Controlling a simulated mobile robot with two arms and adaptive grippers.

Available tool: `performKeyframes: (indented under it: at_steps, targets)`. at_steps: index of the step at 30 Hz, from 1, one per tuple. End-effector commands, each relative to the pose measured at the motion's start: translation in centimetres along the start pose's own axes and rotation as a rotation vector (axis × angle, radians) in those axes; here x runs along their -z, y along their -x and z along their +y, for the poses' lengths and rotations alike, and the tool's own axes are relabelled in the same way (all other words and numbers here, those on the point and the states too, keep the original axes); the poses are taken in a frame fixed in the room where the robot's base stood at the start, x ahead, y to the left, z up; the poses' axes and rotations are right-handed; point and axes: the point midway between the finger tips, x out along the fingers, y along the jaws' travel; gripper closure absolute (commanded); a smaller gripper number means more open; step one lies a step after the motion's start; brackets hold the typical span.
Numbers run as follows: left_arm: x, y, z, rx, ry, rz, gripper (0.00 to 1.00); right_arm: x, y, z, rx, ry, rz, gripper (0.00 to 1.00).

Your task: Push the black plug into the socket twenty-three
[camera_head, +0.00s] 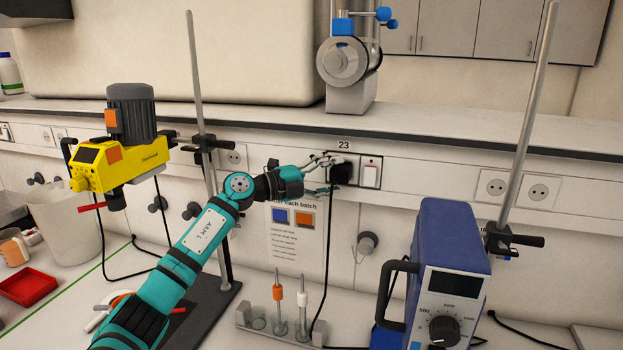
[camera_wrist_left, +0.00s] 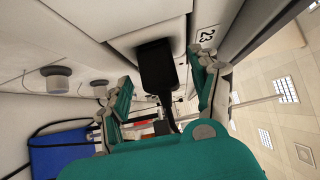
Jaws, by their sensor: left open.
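The black plug (camera_head: 342,172) is at the wall panel just below the label 23 (camera_head: 344,146), with its black cable hanging down. It covers the socket, so I cannot tell how deep it sits. The plug (camera_wrist_left: 157,66) is in the middle of the left wrist view, against or very near the white panel, beside the 23 label (camera_wrist_left: 207,35). My left gripper (camera_head: 322,165) is open at the plug. In the wrist view its teal fingers (camera_wrist_left: 155,80) stand on either side of the plug, with gaps visible. My right gripper is not in view.
A switch (camera_head: 370,172) is right of the plug. A blue stirrer unit (camera_head: 447,262) stands front right; a stand rod (camera_head: 203,100) with a yellow overhead stirrer (camera_head: 120,165) is at left. A small rack (camera_head: 275,330) is below the plug. A shelf edge (camera_head: 440,139) runs above.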

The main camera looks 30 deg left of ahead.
Motion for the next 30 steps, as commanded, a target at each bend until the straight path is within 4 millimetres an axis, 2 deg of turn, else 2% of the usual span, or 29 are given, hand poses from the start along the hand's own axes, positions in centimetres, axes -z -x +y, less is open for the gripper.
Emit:
performKeyframes:
  at_steps: [9,15,21,30]
  targets:
    - [-0.1,6.7,0.3,-0.006,0.001,-0.002,0.37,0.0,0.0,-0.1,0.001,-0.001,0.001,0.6]
    - [-0.1,9.7,0.2,-0.003,0.001,-0.002,0.37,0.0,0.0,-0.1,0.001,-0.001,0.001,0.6]
    - [-0.1,10.8,0.0,0.0,-0.001,0.0,0.37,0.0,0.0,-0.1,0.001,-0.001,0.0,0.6]
    - [-0.1,10.8,-0.1,0.001,0.0,0.0,0.37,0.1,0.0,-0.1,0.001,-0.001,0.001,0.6]
